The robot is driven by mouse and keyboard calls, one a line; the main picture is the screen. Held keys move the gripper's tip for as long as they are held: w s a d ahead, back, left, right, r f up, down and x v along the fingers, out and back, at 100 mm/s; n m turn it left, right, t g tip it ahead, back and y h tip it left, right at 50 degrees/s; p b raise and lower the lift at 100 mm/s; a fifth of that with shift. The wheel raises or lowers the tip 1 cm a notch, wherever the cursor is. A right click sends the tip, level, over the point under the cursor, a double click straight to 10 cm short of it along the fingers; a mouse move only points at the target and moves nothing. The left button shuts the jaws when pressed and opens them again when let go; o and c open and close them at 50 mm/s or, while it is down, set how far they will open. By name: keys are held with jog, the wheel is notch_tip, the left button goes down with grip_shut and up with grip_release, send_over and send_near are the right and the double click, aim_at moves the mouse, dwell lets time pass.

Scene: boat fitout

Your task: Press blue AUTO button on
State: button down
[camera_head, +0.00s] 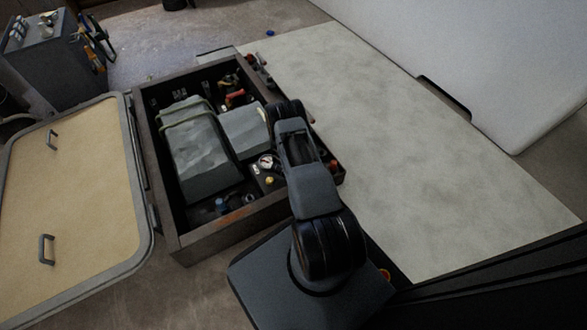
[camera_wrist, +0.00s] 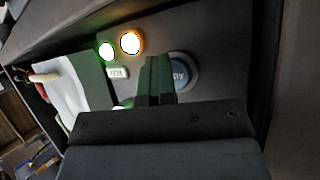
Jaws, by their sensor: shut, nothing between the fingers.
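The blue AUTO button (camera_wrist: 185,74) shows in the wrist view as a round dark blue cap in a grey ring, with lettering on its face. It sits on a dark panel (camera_wrist: 215,40) and does not look lit. My gripper (camera_wrist: 158,62) is shut and empty, its fingertips in front of the button's left edge and hiding part of it. I cannot tell whether they touch the cap. In the head view my arm reaches over the right side of an open box, and I cannot make out the button or fingertips there.
A green lamp (camera_wrist: 106,51) and an orange lamp (camera_wrist: 131,43) glow left of the button, above a small label (camera_wrist: 118,72). The open box (camera_head: 215,243) holds grey blocks and a gauge (camera_head: 265,162).

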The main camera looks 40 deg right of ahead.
jog(key=shift+s+a+f, duration=0.25)
jog(key=shift+s+a, duration=0.05)
jog(key=shift+s, duration=0.1)
jog(key=shift+r+p, duration=0.35)
jog(key=shift+r, duration=0.05)
jog(key=r+p, duration=0.4)
jog(key=r, duration=0.1)
jog(key=shift+w+d+r, duration=0.15)
jog(key=shift+w+r, duration=0.05)
jog(key=shift+r, duration=0.1)
